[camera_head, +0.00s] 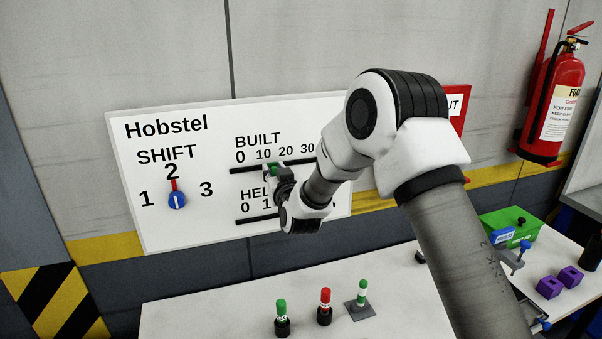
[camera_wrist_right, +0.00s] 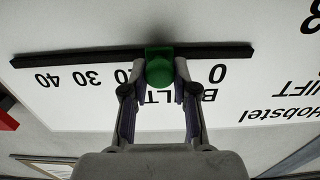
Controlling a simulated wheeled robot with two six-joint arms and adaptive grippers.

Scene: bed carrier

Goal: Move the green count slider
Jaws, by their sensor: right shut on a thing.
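The green count slider (camera_head: 272,169) sits on the black BUILT rail (camera_head: 242,170) of the white Hobstel board (camera_head: 130,165), just under the 10 in the head view. In the right wrist view, which shows the board upside down, the slider's round green knob (camera_wrist_right: 159,71) lies between my fingertips. My right gripper (camera_wrist_right: 159,80) is shut on the knob, one finger on each side. In the head view my right gripper (camera_head: 276,178) partly hides the slider and the rail. My left gripper is not in view.
A blue SHIFT knob (camera_head: 177,201) with a red pointer is left on the board, pointing at 2. A HELD-like lower rail (camera_head: 255,220) is partly hidden by my arm. Green and red markers (camera_head: 325,300) stand on the white table (camera_head: 200,310) below. A fire extinguisher (camera_head: 556,105) hangs at right.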

